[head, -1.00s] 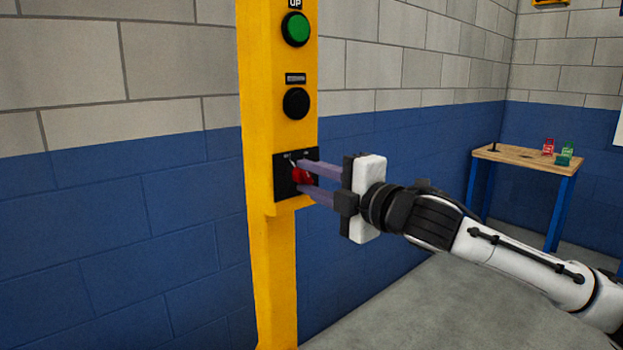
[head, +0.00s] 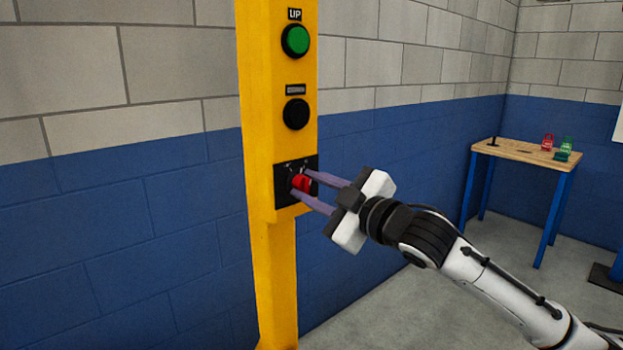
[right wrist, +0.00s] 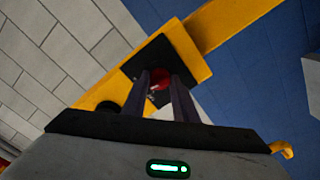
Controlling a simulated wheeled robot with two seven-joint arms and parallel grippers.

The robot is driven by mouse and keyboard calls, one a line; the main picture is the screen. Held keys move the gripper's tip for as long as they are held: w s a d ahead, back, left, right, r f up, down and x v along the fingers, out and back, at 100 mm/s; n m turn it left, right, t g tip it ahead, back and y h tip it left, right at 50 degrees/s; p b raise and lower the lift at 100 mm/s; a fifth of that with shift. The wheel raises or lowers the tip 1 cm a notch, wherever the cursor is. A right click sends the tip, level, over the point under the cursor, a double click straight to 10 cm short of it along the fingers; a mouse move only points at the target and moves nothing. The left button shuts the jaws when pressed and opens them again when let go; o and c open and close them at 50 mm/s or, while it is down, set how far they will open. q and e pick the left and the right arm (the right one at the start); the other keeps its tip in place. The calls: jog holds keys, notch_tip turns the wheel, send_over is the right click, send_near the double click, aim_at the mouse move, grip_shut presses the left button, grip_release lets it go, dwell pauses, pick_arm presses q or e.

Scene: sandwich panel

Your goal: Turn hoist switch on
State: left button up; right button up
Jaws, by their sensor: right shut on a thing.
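The red hoist switch (head: 301,183) sits on a black plate (head: 283,187) low on the yellow post. My right gripper (head: 309,188) is shut on the switch knob, one purple finger on each side, and is rolled at a slant. In the right wrist view the red knob (right wrist: 159,80) shows between the two fingertips (right wrist: 163,80), in front of the black plate (right wrist: 150,62). The fingers cover part of the knob and its marks, so I cannot read which position it points to. My left gripper is not in view.
Above the switch the yellow post (head: 277,130) carries a black button (head: 296,113) and a green UP button (head: 295,40). A block wall stands behind. A wooden-topped table (head: 523,152) with red and green padlock-like items stands at the right. Floor between is clear.

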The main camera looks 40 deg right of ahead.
jog(key=shift+m+p, duration=0.9)
jog(key=shift+m, duration=0.6)
jog(key=o, duration=1)
jog(key=shift+s+d+b, duration=0.2)
jog(key=shift+s+b, duration=0.05)
jog(key=shift+s, duration=2.35)
jog(key=shift+s+d+b, duration=0.2)
jog(key=shift+s, duration=2.35)
